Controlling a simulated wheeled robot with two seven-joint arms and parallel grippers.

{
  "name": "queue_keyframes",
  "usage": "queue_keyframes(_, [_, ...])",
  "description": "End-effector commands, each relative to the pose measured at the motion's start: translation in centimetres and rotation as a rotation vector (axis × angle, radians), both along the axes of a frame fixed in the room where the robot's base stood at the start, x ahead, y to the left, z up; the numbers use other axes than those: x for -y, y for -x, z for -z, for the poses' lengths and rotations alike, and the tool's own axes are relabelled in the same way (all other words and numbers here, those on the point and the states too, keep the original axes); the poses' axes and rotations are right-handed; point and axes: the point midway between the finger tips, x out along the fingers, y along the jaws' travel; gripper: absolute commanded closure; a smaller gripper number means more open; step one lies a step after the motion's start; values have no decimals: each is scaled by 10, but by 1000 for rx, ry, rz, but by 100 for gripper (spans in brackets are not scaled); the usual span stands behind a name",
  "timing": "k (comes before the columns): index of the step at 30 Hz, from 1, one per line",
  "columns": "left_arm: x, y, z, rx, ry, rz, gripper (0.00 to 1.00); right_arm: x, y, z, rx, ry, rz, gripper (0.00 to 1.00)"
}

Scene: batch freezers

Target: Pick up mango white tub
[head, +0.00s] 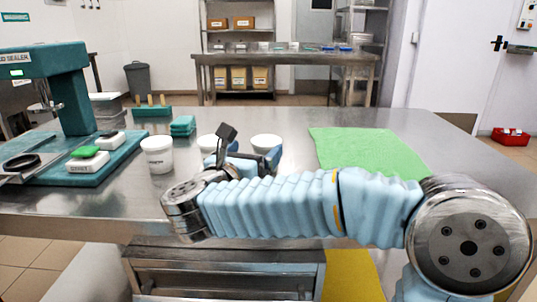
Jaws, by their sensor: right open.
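A white tub (157,157) with small dark lettering on its side stands upright on the steel table, left of centre; I cannot read the lettering for certain. Two more white tubs, one left (207,143) and one right (266,142), stand behind my right gripper and are partly hidden by it. My right gripper (250,145) is open, its two fingers apart, low over the table. It is to the right of the lettered tub and apart from it. I cannot tell whether it touches the tubs behind it. My left gripper is out of view.
A teal sealer machine (60,90) stands at the left, with a small white container with a green top (87,159) on its base. A green mat (368,150) lies flat and bare at the right.

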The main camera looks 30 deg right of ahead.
Motion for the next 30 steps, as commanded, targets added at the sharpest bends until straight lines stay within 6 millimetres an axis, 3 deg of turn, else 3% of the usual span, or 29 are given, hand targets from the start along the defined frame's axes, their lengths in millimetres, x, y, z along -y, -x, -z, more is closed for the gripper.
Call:
queue_keyframes(4, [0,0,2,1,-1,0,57,0,0,34,-5,2,1,3])
queue_keyframes(21, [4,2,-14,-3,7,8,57,57,-44,28,0,0,2,3])
queue_keyframes(29, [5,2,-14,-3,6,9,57,60,-46,29,1,-1,0,3])
queue_keyframes(30, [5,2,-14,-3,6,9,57,60,-46,29,1,-1,0,7])
